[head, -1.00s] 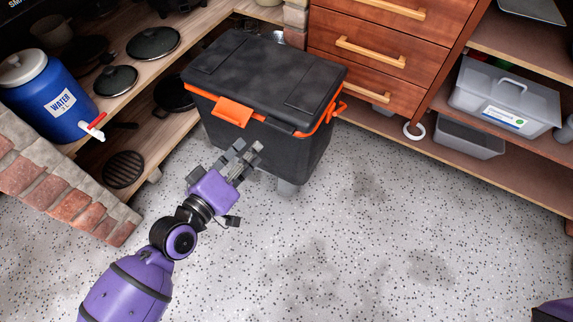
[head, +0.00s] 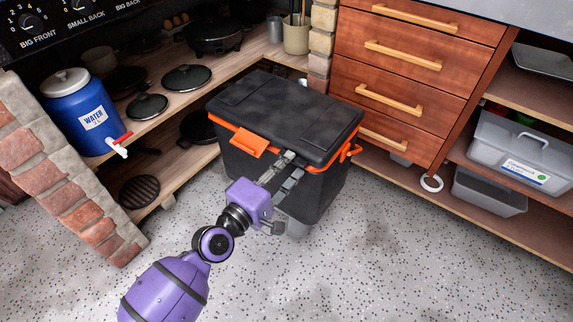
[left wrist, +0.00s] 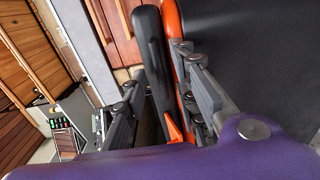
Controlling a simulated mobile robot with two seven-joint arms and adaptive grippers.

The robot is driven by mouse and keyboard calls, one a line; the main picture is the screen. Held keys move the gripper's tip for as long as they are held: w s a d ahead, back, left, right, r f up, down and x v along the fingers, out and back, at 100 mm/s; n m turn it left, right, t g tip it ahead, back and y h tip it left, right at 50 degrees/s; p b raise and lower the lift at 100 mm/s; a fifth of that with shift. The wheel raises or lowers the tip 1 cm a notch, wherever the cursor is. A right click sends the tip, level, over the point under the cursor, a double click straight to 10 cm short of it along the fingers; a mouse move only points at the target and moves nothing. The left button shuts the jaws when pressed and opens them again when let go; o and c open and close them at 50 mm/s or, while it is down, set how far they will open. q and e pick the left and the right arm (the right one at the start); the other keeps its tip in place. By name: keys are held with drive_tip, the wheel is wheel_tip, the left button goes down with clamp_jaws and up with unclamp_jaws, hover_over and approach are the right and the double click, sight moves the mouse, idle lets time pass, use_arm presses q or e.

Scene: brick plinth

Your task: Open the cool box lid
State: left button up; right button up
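The cool box (head: 310,192) is dark with an orange rim and stands on the floor in front of the shelves. Its black lid (head: 290,112) lies flat and closed on it. An orange latch (head: 249,141) is at the left of the front edge. My left gripper (head: 285,168) is at the front edge of the lid, right of that latch. In the left wrist view its fingers (left wrist: 163,105) are apart, with the lid edge and the orange rim (left wrist: 174,45) between them. I cannot tell whether they touch. My right gripper is out of view.
A blue water container (head: 82,115) stands on the wooden shelf at left, near pans and a brick plinth (head: 60,165). Wooden drawers (head: 400,75) rise behind the box, and grey bins (head: 520,150) sit on shelves at right. The speckled floor in front is clear.

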use_arm(q)
drive_tip(key=shift+w+d, duration=0.2)
clamp_jaws()
drive_tip(key=shift+r, duration=0.1)
